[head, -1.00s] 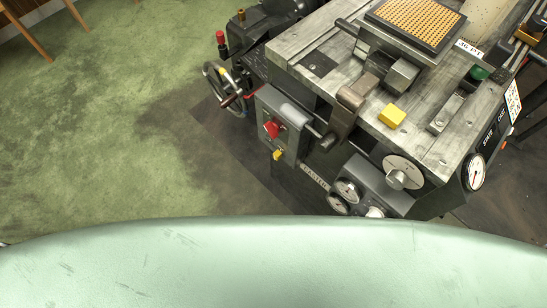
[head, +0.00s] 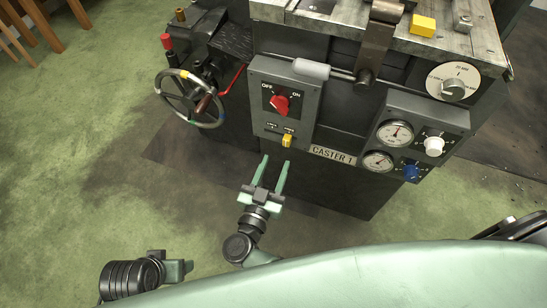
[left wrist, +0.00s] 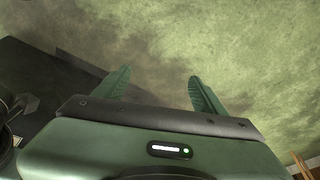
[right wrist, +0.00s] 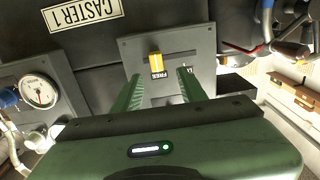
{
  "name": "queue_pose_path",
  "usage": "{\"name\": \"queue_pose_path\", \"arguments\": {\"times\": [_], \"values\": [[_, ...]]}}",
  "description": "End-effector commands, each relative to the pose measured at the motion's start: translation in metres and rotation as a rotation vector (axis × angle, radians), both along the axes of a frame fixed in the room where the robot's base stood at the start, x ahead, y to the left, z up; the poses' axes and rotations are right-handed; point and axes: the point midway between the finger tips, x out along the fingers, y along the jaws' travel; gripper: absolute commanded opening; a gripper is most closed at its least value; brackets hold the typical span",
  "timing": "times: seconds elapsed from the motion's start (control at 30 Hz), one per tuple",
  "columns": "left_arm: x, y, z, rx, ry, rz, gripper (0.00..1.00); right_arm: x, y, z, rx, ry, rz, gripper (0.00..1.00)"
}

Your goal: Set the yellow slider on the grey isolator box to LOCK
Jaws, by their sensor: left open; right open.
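The grey isolator box (head: 262,105) is on the machine's front, with a red OFF/ON knob (head: 280,104) above a short slot. The yellow slider (head: 287,140) is at the slot's right end. In the right wrist view, upside down, the slider (right wrist: 155,65) is beside the label FREE; the other label is mostly hidden by a finger. My right gripper (head: 276,163) is open and empty, below and in front of the box, with its fingers towards it. My left gripper (head: 183,269) is low at the left; the left wrist view shows it open and empty over the floor.
A handwheel (head: 190,98) stands left of the box, with a red lever beside it. Dials (head: 395,133) and knobs are to the right. A lever with a grey handle (head: 312,69) overhangs the box's top right. Open green floor lies at the left.

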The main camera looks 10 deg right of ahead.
Motion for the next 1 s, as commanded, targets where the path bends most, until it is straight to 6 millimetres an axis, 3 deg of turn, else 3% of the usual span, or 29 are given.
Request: {"name": "queue_pose_path", "arguments": {"times": [0.17, 0.6, 0.97, 1.0], "values": [[-0.002, 0.0, 0.01, -0.001, -0.007, 0.001, 0.71, 0.006, -0.008, 0.001, 0.003, 0.005, -0.03, 0.42], [-0.009, 0.002, 0.041, -0.001, -0.022, 0.002, 0.71, 0.058, -0.043, 0.0, 0.001, 0.005, -0.026, 0.42], [-0.01, 0.002, 0.046, -0.001, -0.025, 0.003, 0.71, 0.063, -0.046, 0.001, 0.003, 0.006, -0.026, 0.42], [-0.01, 0.002, 0.046, -0.001, -0.025, 0.003, 0.71, 0.063, -0.046, 0.001, 0.003, 0.006, -0.026, 0.31]]}}
